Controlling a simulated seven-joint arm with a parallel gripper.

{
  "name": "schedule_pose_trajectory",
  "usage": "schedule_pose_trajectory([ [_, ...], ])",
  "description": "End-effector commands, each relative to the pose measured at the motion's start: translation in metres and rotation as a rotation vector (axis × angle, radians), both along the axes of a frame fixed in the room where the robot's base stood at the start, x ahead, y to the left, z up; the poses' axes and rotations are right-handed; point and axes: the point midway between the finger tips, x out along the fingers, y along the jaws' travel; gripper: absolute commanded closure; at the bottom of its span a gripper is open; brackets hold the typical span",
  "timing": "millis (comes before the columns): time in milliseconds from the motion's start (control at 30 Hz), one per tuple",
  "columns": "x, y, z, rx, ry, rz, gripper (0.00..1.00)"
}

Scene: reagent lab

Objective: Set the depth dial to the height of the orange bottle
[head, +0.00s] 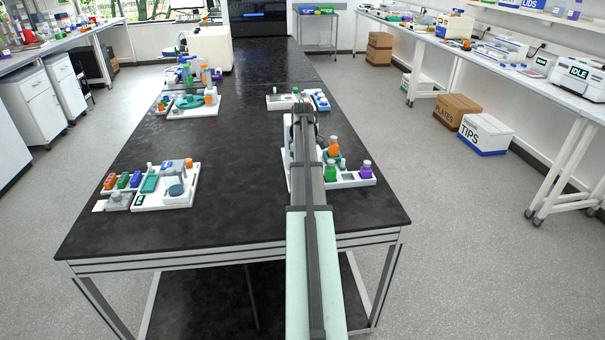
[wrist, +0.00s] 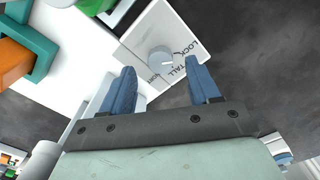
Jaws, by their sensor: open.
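The depth dial (wrist: 161,60) is a small round grey knob on a white plate (wrist: 147,32) in the wrist view. The words LOCK and TALL show to its right, and a partly hidden word is below it. I cannot tell which word the dial points at. My gripper (wrist: 160,68) is open, its blue fingers on either side of the dial with gaps, holding nothing. My arm hides the dial in the head view.
Green (head: 330,172) and purple (head: 366,170) bottles stand near the orange one on the white station base (head: 350,184). Other stations (head: 150,200) (head: 190,112) stand on the left of the black bench. The bench middle (head: 235,165) is clear.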

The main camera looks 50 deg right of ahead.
Motion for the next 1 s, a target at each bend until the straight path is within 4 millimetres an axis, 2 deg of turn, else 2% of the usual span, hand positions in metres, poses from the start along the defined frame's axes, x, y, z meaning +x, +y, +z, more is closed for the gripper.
schedule_pose_trajectory([
  [100,0.000,0.000,-0.015,0.000,0.000,0.000,0.39],
  [300,0.000,0.000,-0.028,-0.001,0.000,0.000,0.39],
  [667,0.000,0.000,-0.032,-0.002,-0.001,0.000,0.39],
  [1000,0.000,0.000,-0.031,-0.001,0.000,0.000,0.71],
])
